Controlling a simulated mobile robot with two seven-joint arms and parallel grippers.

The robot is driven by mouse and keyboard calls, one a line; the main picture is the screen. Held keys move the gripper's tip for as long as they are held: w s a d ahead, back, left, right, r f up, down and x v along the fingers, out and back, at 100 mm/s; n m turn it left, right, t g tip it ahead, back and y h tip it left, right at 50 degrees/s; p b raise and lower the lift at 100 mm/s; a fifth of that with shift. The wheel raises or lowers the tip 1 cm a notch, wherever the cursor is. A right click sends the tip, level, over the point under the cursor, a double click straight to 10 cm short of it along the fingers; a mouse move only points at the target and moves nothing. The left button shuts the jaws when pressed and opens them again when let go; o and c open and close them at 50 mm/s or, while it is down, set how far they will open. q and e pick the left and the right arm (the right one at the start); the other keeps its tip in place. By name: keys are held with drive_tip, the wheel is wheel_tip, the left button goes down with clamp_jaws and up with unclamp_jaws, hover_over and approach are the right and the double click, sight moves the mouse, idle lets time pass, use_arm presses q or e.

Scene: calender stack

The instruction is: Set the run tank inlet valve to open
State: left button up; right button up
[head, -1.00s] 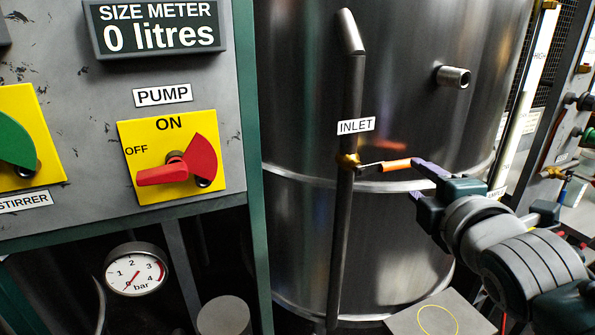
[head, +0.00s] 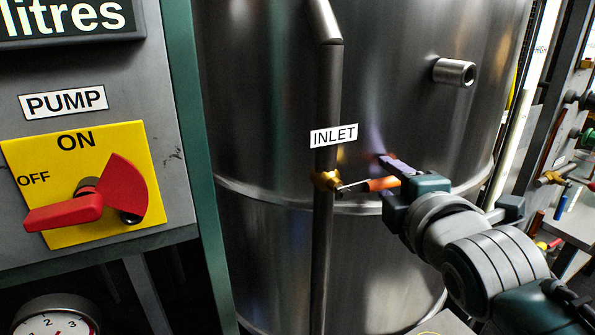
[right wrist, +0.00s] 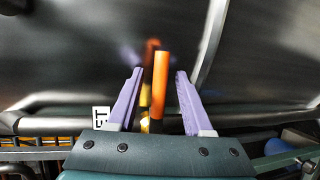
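The inlet valve has a brass body (head: 325,180) on a vertical pipe, below the INLET label (head: 334,135). Its orange lever (head: 381,184) points right, roughly square to the pipe. My right gripper (head: 386,172) is at the lever's outer end, and one purple finger shows above it. In the right wrist view, the right gripper (right wrist: 159,72) is open. The orange lever (right wrist: 161,82) stands between the two fingers, with a gap on each side. My left gripper is not in view.
The steel tank (head: 250,110) stands close behind the pipe, with a short pipe stub (head: 454,72) above my right gripper. The pump panel, with its red switch (head: 95,200), is on the left. A rack with small valves (head: 552,177) is at the far right.

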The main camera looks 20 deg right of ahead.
clamp_jaws()
idle(1.3)
